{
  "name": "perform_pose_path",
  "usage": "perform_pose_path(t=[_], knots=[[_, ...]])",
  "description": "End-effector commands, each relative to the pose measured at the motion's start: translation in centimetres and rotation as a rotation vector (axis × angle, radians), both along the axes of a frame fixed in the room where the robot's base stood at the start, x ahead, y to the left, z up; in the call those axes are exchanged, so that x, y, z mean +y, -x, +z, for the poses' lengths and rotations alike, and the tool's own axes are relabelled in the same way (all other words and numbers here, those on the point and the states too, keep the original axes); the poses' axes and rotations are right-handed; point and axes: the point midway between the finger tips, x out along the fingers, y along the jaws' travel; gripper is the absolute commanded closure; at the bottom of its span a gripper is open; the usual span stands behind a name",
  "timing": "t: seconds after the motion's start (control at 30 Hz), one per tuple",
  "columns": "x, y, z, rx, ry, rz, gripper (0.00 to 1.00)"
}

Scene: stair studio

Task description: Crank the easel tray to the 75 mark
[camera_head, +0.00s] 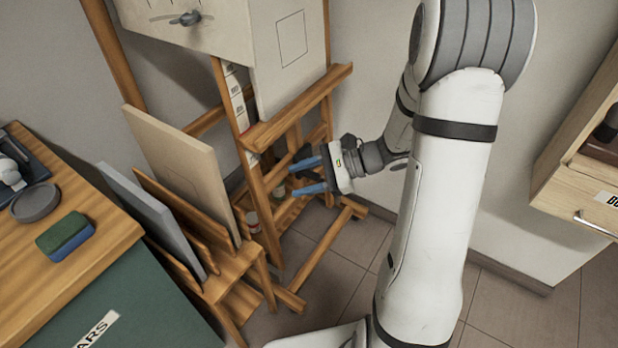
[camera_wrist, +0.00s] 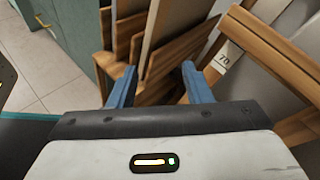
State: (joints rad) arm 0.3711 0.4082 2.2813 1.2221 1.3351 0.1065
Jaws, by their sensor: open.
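The wooden easel stands at centre in the head view, with its tray (camera_head: 297,106) running across the front below a pale canvas (camera_head: 288,55). A white number strip (camera_head: 236,100) runs down its upright; the marks are too small to read there. In the wrist view a white label (camera_wrist: 223,60) reading 70 sits on a wooden part at the right. My gripper (camera_head: 292,180) is open and empty below the tray, its blue fingers pointing left; both show in the wrist view (camera_wrist: 158,78). A dark shape (camera_head: 303,154) lies behind the upper finger; I cannot tell whether it is the crank.
A wooden rack (camera_head: 215,275) with upright panels (camera_head: 180,160) stands left of the easel, close to my fingers' side. A wooden-topped cabinet (camera_head: 110,230) fills the lower left. A drawer unit (camera_head: 580,185) is at the right. Tiled floor shows between.

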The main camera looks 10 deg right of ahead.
Motion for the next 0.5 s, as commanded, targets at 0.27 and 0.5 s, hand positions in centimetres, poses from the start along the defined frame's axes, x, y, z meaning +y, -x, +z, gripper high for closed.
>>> perform_pose_path(t=[0.27, 0.5], knots=[[-7.1, -7.6, -12.1, 0.144, -0.360, -0.464, 0.55], [-11.1, -9.8, -16.4, 0.169, -0.488, -0.660, 0.55]])
